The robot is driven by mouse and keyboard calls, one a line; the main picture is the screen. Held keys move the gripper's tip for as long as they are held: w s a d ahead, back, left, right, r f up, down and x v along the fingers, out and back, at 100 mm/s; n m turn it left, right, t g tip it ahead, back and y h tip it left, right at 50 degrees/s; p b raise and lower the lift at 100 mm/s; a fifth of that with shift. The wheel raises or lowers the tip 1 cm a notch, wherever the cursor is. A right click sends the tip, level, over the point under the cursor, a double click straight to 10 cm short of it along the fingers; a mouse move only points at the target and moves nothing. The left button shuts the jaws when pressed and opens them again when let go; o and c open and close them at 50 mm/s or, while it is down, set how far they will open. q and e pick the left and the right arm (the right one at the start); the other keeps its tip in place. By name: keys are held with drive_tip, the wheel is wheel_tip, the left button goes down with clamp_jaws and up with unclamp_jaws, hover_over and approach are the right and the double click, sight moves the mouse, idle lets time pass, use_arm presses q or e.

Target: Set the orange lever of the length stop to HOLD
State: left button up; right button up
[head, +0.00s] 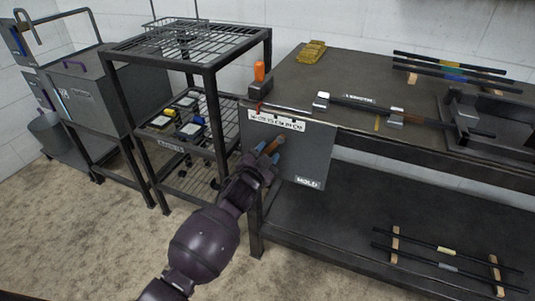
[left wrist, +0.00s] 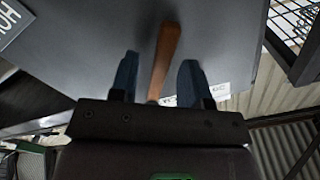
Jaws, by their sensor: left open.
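The orange-brown lever (head: 271,146) is on the dark grey front panel (head: 313,152) of the bench. A HOLD label (head: 308,182) sits at the panel's lower right, away from the lever. Another white label (head: 277,120) runs along the panel's top edge. My left gripper (head: 266,158) is at the lever and partly hides it. In the left wrist view the lever (left wrist: 166,48) lies between my two blue fingers, which are open, with gaps on both sides. Part of the HOLD label (left wrist: 8,22) shows at that view's upper left. My right gripper is out of view.
A black wire-shelf rack (head: 206,62) stands just left of the panel. An orange-topped item (head: 259,72) stands at the bench's left corner. A rod (head: 365,106) and clamps lie on the bench (head: 340,72); more rods (head: 440,255) lie on the lower shelf.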

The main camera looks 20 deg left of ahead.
use_arm(q)
drive_tip(key=shift+w, duration=0.2)
clamp_jaws()
